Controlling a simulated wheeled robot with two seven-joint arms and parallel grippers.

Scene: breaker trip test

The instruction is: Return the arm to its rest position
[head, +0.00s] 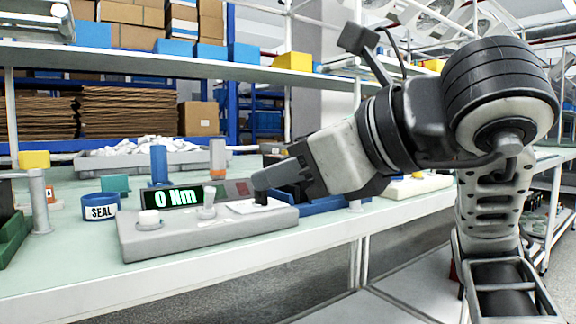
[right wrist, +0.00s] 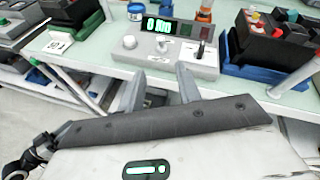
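My right arm comes in from the right in the head view. Its gripper (head: 262,186) is over the right end of a grey test device (head: 160,240). In the right wrist view the two fingers of the right gripper (right wrist: 160,88) stand apart with nothing between them. The device (right wrist: 180,66) lies beyond the fingertips. Its display (head: 172,197) reads 0 Nm. A small black lever (right wrist: 200,49) stands on a white plate at its right end; the gripper partly hides it in the head view. My left gripper does not show.
A blue SEAL tub (head: 101,206) stands left of the device. A grey post (head: 39,203) is at the table's left. A blue tray (right wrist: 265,75) with black bins sits right of the device in the wrist view. A shelf (head: 150,64) with boxes spans behind.

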